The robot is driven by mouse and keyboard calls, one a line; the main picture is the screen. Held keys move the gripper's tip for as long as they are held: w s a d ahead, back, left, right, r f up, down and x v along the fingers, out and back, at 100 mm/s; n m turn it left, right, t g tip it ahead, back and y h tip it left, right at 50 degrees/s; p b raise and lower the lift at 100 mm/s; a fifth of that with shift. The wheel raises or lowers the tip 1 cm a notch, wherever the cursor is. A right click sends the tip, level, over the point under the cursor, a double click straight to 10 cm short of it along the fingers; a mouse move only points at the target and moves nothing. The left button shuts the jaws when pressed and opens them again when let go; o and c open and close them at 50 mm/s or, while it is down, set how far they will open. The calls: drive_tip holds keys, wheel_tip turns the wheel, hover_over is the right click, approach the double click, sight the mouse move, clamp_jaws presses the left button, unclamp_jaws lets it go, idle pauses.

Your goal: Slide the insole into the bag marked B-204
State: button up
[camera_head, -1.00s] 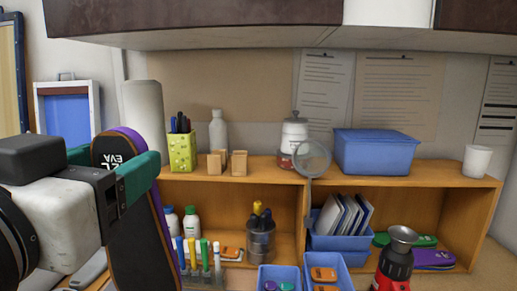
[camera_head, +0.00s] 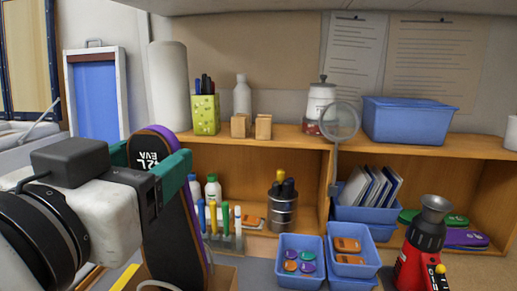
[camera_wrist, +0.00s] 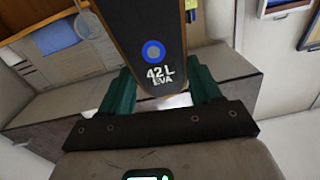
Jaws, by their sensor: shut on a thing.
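The insole (camera_head: 184,235) is long and black with a purple edge layer and white "42L EVA" print. My gripper (camera_head: 150,160) is shut on it, with a teal finger at each side near its printed end. The insole hangs steeply, its lower end reaching the bottom of the head view. In the wrist view my gripper (camera_wrist: 162,90) grips the insole (camera_wrist: 150,25) beside the print and a blue ring mark. I see no bag marked B-204 in either view.
A wooden shelf (camera_head: 300,143) stands behind the insole. A marker rack (camera_head: 228,243) is close to its right. Blue bins (camera_head: 300,284), a magnifier (camera_head: 340,122) and a red device with a funnel (camera_head: 412,270) stand further right. A blue-panelled frame (camera_head: 97,98) is at the left.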

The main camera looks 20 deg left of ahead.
drive_tip(key=shift+f+b, duration=3.8)
drive_tip(key=shift+f, duration=1.65)
drive_tip(key=o, duration=1.1)
approach(168, 239)
drive_tip(key=v, duration=0.2)
drive_tip(key=shift+s+b, duration=0.25)
drive_tip(key=shift+b, duration=0.05)
